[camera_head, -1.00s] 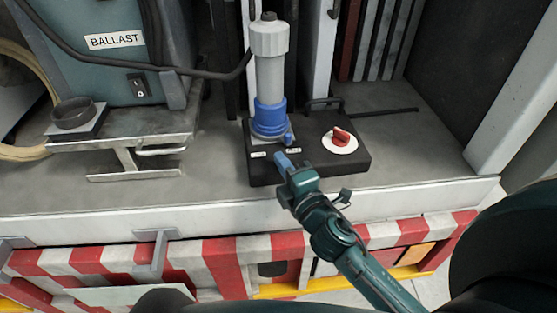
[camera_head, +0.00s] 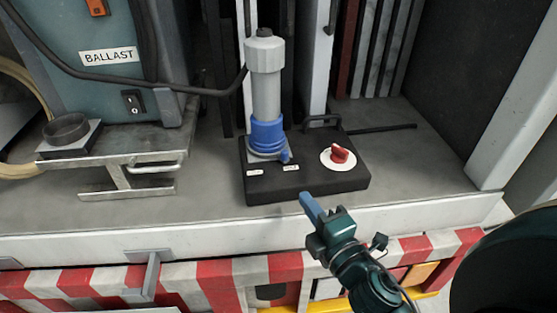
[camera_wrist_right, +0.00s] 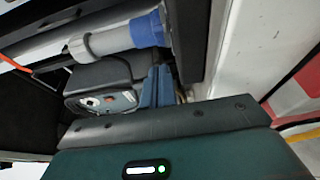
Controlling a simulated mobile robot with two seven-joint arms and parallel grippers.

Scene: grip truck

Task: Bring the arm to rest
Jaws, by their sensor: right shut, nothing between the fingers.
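My right gripper (camera_head: 309,203) is shut and empty, with its blue fingers held together. In the head view it is in front of the black box (camera_head: 300,189), near the truck bed's front edge, and apart from the box as far as I can see. A grey plug with a blue collar (camera_head: 267,132) stands upright on the box's left part. A red rotary knob on a white disc (camera_head: 338,157) is on the right part. My left gripper is not in view.
A teal unit labelled BALLAST (camera_head: 112,57) with a black switch (camera_head: 133,101) stands at the left, by a metal bracket (camera_head: 110,140). A black cable (camera_head: 185,89) runs to the plug. A white post (camera_head: 513,110) stands at the right. The bed's front strip is clear.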

